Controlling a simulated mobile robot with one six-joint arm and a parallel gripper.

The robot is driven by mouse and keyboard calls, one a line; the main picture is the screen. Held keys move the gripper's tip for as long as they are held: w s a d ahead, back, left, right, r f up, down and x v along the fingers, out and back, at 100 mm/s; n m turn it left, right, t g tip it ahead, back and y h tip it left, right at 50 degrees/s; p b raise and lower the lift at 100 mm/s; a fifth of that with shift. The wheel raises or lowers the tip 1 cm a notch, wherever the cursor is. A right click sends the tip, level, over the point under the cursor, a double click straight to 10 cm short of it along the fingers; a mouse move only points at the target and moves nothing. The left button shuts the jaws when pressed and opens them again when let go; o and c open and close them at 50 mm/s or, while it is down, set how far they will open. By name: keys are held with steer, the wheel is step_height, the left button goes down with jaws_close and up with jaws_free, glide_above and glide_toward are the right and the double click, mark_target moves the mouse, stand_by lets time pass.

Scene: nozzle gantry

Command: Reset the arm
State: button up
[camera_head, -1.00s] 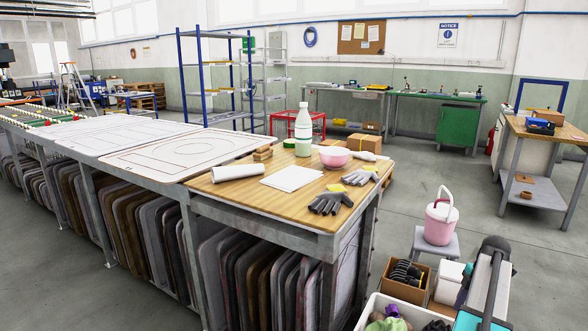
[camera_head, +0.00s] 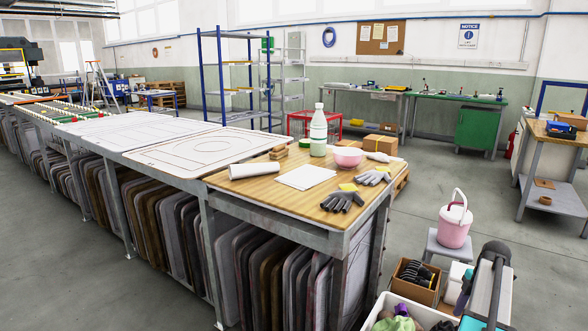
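My gripper is not clearly seen in the head view. A grey and black jointed part (camera_head: 490,285) at the lower right looks like part of my own arm, but its end and fingers do not show. It stands over the floor beside the bins, apart from the wooden-topped table (camera_head: 238,187). I cannot see anything held.
The table bears a bottle (camera_head: 318,133), a pink bowl (camera_head: 347,158), grey gloves (camera_head: 343,200), a white sheet (camera_head: 299,177) and a roll (camera_head: 254,170). A pink bucket (camera_head: 453,227) on a stool, a cardboard box (camera_head: 417,281) and a white bin (camera_head: 375,312) crowd the lower right. Grey floor is open beyond.

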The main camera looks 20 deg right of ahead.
steer(key=w+a+f+n+g+y+p, duration=0.1)
steer(key=w+a+f+n+p, duration=0.3)
steer(key=a, duration=0.8)
steer(key=w+a+f+g+p, duration=0.2)
steer(key=w+a+f, duration=0.4)
steer(key=a, duration=0.7)
steer(key=s+a+f+g+p, duration=0.1)
steer(key=s+a+f+p, duration=0.15)
steer(key=a, duration=0.55)
steer(key=s+a+f+g+p, duration=0.1)
steer(key=s+a+f, duration=0.15)
steer(key=a, duration=0.65)
steer(key=s+a+f+m+h+p, duration=0.1)
steer(key=s+a+f+m+p, duration=0.1)
steer(key=s+a+m, duration=0.5)
steer(key=s+a+f+m+g+h+p, duration=0.1)
steer(key=s+a+f+m+p, duration=0.2)
steer(key=s+a+m, duration=0.4)
steer(key=s+m, duration=0.2)
steer(key=s, duration=0.3)
steer(key=shift+s+a+f+h+p, duration=0.2)
steer(key=shift+s+f+h+p, duration=0.05)
steer(key=shift+s+h+p, duration=0.1)
